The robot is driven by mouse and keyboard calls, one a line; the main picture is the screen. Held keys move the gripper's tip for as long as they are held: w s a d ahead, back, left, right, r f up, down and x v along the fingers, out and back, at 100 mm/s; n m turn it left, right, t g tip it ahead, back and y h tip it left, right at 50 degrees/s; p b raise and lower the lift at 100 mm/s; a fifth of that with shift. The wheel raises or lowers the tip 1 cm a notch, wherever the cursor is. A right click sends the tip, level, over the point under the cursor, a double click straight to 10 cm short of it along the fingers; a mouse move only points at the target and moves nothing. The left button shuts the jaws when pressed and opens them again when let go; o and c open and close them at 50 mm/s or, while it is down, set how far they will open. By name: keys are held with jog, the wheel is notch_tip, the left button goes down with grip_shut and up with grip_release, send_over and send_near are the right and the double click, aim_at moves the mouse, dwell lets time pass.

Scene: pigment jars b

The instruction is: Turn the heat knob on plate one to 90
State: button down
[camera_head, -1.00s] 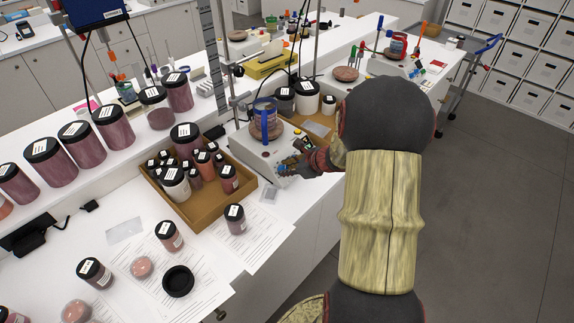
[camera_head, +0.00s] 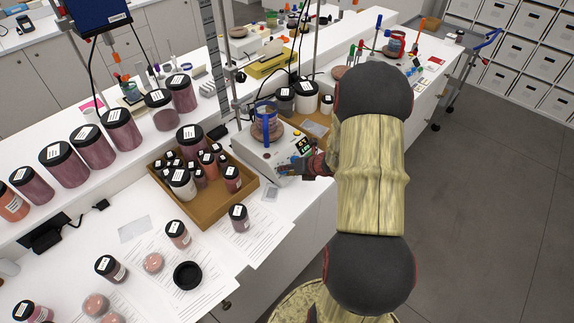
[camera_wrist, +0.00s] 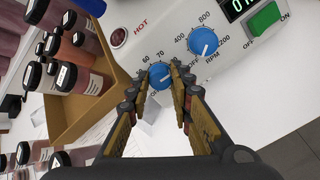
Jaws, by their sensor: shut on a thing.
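The hotplate (camera_head: 268,150) stands on the bench in the head view, with a round plate and a blue-framed vessel on top. In the wrist view its white front panel (camera_wrist: 160,22) carries two blue knobs. My gripper (camera_wrist: 160,69) is shut on the left one, the heat knob (camera_wrist: 160,77), with one finger on each side. The numbers 60 and 70 show above this knob; the fingers hide much of its scale, and I cannot read its setting surely. The RPM knob (camera_wrist: 203,42) is to the right, apart from my fingers. My gripper is partly hidden in the head view.
A HOT lamp (camera_wrist: 118,38), a display and a green switch (camera_wrist: 263,19) share the panel. A brown tray (camera_head: 208,213) of jars stands left of the hotplate.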

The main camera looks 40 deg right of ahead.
jog(key=m+p, duration=0.4)
jog(key=m, duration=0.1)
jog(key=shift+m+p, duration=0.35)
jog(key=shift+m, duration=0.05)
jog(key=shift+f, duration=0.1)
dwell(0.3)
jog(key=c, duration=1.6)
grip_release()
jog(key=shift+s, duration=0.1)
jog(key=v, duration=1.2)
